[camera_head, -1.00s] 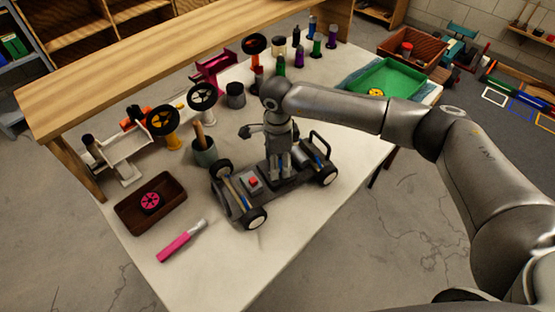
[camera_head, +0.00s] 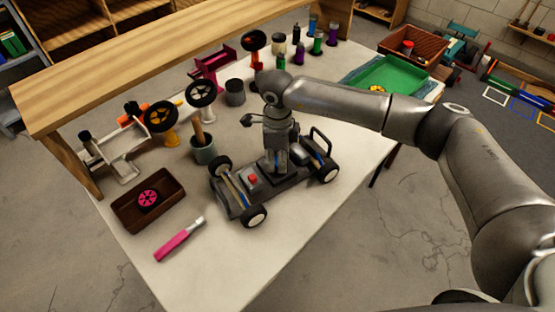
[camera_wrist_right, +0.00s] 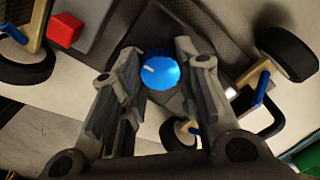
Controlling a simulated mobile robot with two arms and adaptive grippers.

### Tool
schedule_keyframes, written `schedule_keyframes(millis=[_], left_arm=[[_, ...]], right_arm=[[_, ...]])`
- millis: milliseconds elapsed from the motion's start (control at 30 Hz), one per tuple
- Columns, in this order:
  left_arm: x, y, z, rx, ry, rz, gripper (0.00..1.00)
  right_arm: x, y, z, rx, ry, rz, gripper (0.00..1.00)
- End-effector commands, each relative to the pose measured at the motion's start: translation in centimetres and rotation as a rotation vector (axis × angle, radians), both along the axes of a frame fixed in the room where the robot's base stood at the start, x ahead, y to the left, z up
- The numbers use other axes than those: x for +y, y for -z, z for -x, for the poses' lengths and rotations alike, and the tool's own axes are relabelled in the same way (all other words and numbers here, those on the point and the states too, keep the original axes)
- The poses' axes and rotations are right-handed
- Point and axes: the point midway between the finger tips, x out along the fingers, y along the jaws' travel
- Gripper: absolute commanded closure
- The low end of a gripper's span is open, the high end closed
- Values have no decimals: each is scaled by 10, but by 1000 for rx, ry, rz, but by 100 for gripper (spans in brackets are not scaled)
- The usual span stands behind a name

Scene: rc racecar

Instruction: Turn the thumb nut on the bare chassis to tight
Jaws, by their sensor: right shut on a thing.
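The bare chassis (camera_head: 235,204) stands on the white table, dark grey with black wheels and a red block (camera_head: 252,179) on top. My right gripper (camera_head: 276,168) points straight down over the middle of the chassis. In the right wrist view the blue thumb nut (camera_wrist_right: 161,73), with a pale mark on its top pointing left, sits between the two fingers of my right gripper (camera_wrist_right: 155,85), which are shut on it. The nut is hidden behind the gripper in the head view. My left gripper is not in view.
A brown tray (camera_head: 122,217) with a pink wheel and a pink-handled tool (camera_head: 172,246) lie left of the chassis. A green tray (camera_head: 412,73) is at the back right. The table front is clear.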

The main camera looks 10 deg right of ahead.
Motion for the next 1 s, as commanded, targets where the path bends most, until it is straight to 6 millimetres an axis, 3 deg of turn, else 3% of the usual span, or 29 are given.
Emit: schedule_keyframes(millis=[467,500,633,1000], left_arm=[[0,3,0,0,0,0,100],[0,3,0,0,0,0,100],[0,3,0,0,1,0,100],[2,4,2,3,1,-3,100]], right_arm=[[0,-1,-1,-1,80,-1,93],[0,-1,-1,-1,80,-1,66],[0,-1,-1,-1,79,-1,49],[0,-3,-1,-1,78,-1,48]])
